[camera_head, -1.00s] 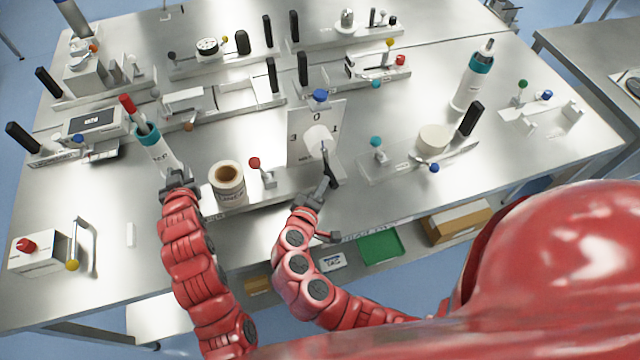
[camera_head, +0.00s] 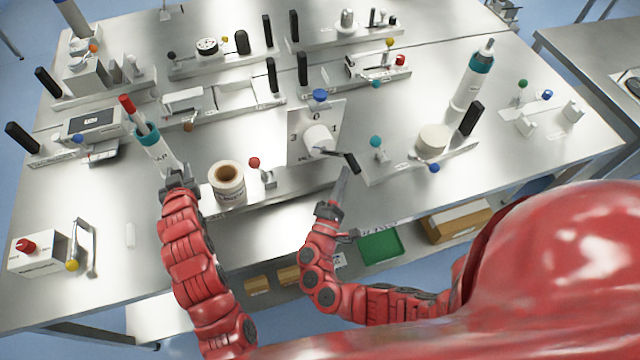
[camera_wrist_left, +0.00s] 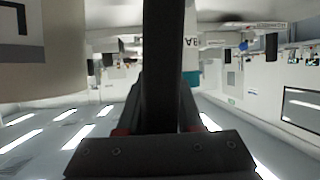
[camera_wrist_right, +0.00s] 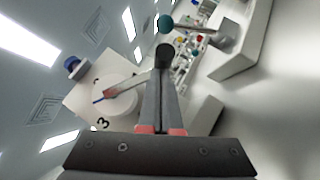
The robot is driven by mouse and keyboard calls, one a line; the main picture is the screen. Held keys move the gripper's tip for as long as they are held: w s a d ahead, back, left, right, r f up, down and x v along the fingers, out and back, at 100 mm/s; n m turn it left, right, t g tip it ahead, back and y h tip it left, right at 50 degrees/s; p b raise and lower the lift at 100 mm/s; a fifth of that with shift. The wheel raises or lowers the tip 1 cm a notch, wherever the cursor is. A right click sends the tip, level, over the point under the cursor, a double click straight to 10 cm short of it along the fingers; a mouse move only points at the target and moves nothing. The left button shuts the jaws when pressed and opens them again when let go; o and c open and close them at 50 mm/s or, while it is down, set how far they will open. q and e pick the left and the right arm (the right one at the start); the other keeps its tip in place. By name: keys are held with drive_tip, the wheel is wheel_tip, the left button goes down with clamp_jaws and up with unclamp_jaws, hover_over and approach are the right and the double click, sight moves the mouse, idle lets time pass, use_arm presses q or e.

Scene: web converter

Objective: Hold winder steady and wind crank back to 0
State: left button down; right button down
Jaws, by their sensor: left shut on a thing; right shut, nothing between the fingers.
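The winder (camera_head: 282,187) is a long base with a paper roll (camera_head: 228,180) and an upright white dial plate (camera_head: 303,125) marked 0, 1 and 3. Its white hub (camera_head: 319,138) carries a crank arm ending in a black handle (camera_head: 352,163), now out to the right, below the 1. My left gripper (camera_head: 176,178) is shut on a dark upright handle (camera_wrist_left: 162,60) at the winder's left end. My right gripper (camera_head: 344,174) is shut and empty, its fingertips against or just beside the crank handle; contact is unclear. The crank arm also shows in the right wrist view (camera_wrist_right: 126,88).
A red-knobbed lever (camera_head: 256,168) stands between roll and dial. A teal-capped bottle (camera_head: 158,150) stands behind my left gripper. A base with a white roll (camera_head: 432,140) and teal knob (camera_head: 376,142) lies close right of the crank. The table front edge is below my right arm.

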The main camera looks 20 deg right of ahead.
sight(355, 169)
drive_tip(key=shift+d+r+n+t, duration=0.6)
drive_tip(key=shift+d+n+t, duration=0.1)
drive_tip(key=shift+d+n, duration=0.15)
drive_tip(key=shift+w+d+r+n+t, duration=0.1)
drive_tip(key=shift+d+r+n+t, duration=0.7)
drive_tip(key=shift+n, duration=0.25)
drive_tip(key=n+t+y, duration=0.1)
drive_tip(key=n, duration=0.1)
drive_tip(key=r+n+t+y, duration=0.1)
drive_tip(key=n, duration=0.1)
drive_tip(key=r+n+t+y, duration=0.1)
drive_tip(key=n+t, duration=0.1)
drive_tip(key=shift+d+r, duration=0.2)
drive_tip(key=shift+d, duration=0.1)
drive_tip(key=shift+w+a, duration=0.1)
drive_tip(key=shift+a, duration=0.05)
